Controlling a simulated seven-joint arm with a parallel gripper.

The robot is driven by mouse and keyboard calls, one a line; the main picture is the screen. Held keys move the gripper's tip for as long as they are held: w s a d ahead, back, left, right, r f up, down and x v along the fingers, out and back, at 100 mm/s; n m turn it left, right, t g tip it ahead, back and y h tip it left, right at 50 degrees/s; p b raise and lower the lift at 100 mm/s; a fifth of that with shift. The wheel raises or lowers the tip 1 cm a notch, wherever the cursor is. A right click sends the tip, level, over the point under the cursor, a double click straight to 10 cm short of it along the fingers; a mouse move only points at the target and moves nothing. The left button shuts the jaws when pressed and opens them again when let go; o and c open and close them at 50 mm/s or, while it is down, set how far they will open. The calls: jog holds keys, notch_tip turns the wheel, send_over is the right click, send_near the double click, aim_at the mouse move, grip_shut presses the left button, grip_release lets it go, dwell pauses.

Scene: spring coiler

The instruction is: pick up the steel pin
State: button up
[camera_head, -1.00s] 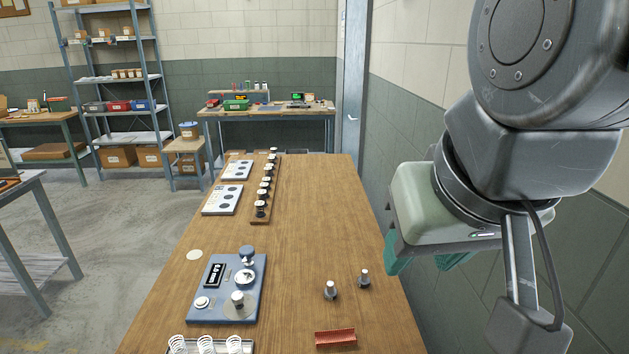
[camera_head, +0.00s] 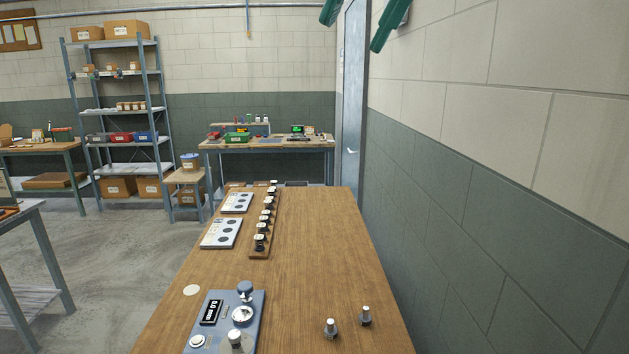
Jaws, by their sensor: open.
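Two small upright pieces with silvery pins and dark bases stand on the right front of the wooden table: a left one (camera_head: 330,328) and a right one (camera_head: 366,315). A similar silvery post (camera_head: 235,340) stands on the blue coiler plate (camera_head: 257,318) at the table's front left. I cannot tell which of these is the steel pin. My gripper (camera_head: 352,37) shows only as two green fingers at the top edge. They are apart, with nothing visible between them, far from the pins in the picture.
A wooden rack (camera_head: 255,250) of several dark knobs with light tops runs along the table's left side, beside two white plates (camera_head: 221,233) (camera_head: 238,203). A pale disc (camera_head: 191,290) lies near the left edge. The table's middle right is clear. A wall (camera_head: 450,200) stands at right.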

aim_at(366, 307)
jog(key=w+r+m+t+y, duration=0.1)
jog(key=w+m+t+y, duration=0.35)
jog(key=w+m, duration=0.95)
jog(key=w+d+m+t+h, duration=0.2)
jog(key=w+d+m+t, duration=0.4)
jog(key=w+d+m, duration=0.8)
jog(key=shift+n+y, duration=0.3)
jog(key=shift+y, duration=0.15)
jog(key=f, duration=2.2)
jog(key=s+f, duration=0.1)
jog(key=f, duration=4.5)
jog(key=shift+s+d, duration=0.15)
jog(key=shift+f+x, duration=0.2)
jog(key=shift+x, duration=3.55)
grip_shut()
